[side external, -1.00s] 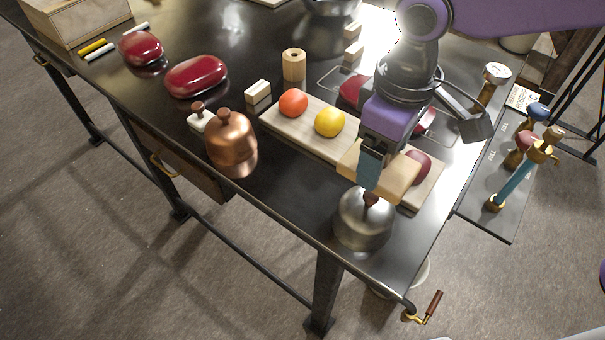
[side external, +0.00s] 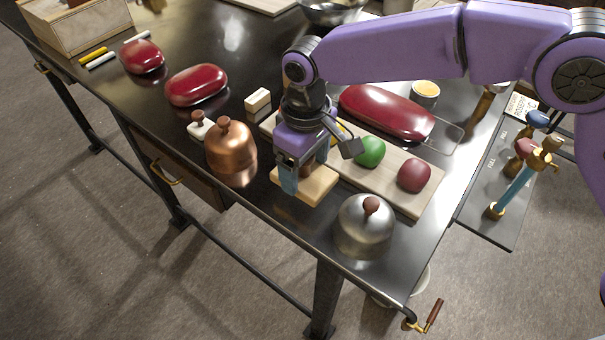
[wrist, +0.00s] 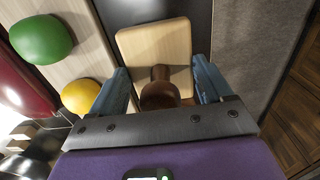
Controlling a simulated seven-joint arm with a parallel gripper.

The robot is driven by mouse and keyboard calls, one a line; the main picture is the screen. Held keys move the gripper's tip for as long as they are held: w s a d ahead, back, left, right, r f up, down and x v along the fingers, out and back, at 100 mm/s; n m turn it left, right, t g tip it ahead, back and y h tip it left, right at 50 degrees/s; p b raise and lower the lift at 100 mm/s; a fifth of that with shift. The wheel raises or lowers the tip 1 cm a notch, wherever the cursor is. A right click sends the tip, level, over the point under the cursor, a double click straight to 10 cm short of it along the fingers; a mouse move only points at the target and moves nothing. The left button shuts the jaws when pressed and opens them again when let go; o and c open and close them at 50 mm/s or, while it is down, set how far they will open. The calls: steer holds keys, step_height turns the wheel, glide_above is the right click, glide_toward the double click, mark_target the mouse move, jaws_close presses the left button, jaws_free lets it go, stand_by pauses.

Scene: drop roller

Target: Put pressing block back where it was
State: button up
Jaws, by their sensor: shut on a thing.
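The pressing block is a pale wooden slab (side external: 305,187) with a brown knob. It is near the table's front edge, between the copper dome (side external: 231,142) and the steel dome (side external: 364,222). My gripper (side external: 302,178) is shut on the pressing block from above. In the wrist view, the slab (wrist: 155,48) and its brown knob (wrist: 160,88) show between the fingers of my gripper (wrist: 161,70). I cannot tell whether the slab touches the table.
A long pale board (side external: 398,180) behind the block carries a green ball (side external: 370,151), a dark red ball (side external: 414,175) and a partly hidden yellow ball (wrist: 80,97). A red oblong case (side external: 387,112) lies behind it. A small pale block (side external: 257,100) stands to the left.

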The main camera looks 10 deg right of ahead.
mark_target(303, 178)
steer(key=shift+w+a+f, duration=0.2)
steer(key=shift+a+f, duration=0.05)
steer(key=shift+f, duration=1.6)
steer(key=shift+f, duration=0.15)
steer(key=o, duration=1.1)
steer(key=shift+c, duration=0.2)
step_height(303, 178, up, 11)
steer(key=shift+r, duration=0.65)
